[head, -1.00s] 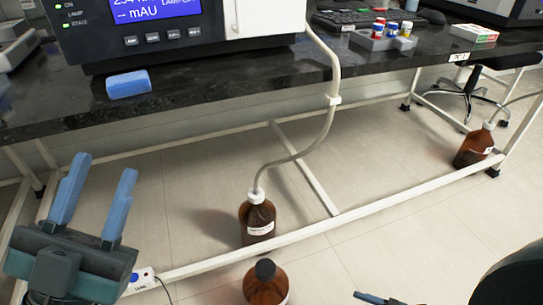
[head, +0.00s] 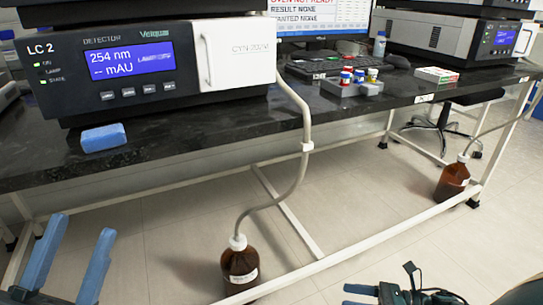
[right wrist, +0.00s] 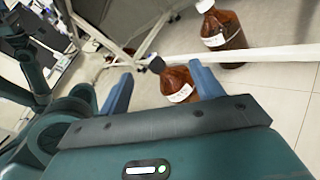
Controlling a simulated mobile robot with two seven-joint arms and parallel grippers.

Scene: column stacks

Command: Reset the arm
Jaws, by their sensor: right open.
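My left gripper (head: 80,228) is at the lower left of the head view, its two blue fingers apart and nothing between them. It is in front of and below the dark bench edge. My right gripper (head: 385,292) is partly in view at the bottom right of the head view. In the right wrist view its blue fingers (right wrist: 163,82) are apart. A brown bottle with a dark cap (right wrist: 178,82) shows between and beyond them; no contact is visible.
A black bench (head: 180,140) bears the detector (head: 130,65), a blue sponge (head: 103,138), a grey rack with vials (head: 352,88) and a small box (head: 437,75). Brown bottles with tubes stand below, at centre (head: 240,268) and right (head: 452,182). A white rail (head: 365,243) runs low across.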

